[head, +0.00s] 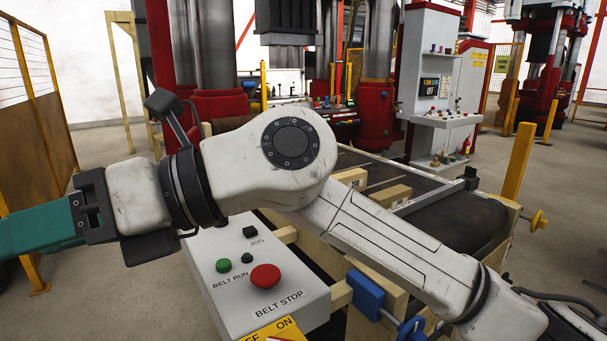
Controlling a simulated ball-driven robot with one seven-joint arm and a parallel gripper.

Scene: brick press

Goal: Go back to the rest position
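My arm crosses the picture from the left edge, bends at a large white joint in the middle and runs down to the lower right corner. The arm passes in front of the belt and above the far end of a control box (232,292).
The box has a green belt run button (223,265), a red belt stop button (265,277) and a black jog button (250,232). Tan bricks (391,195) lie on the conveyor (445,222). A yellow post (519,160) stands right. Open floor lies beyond it.

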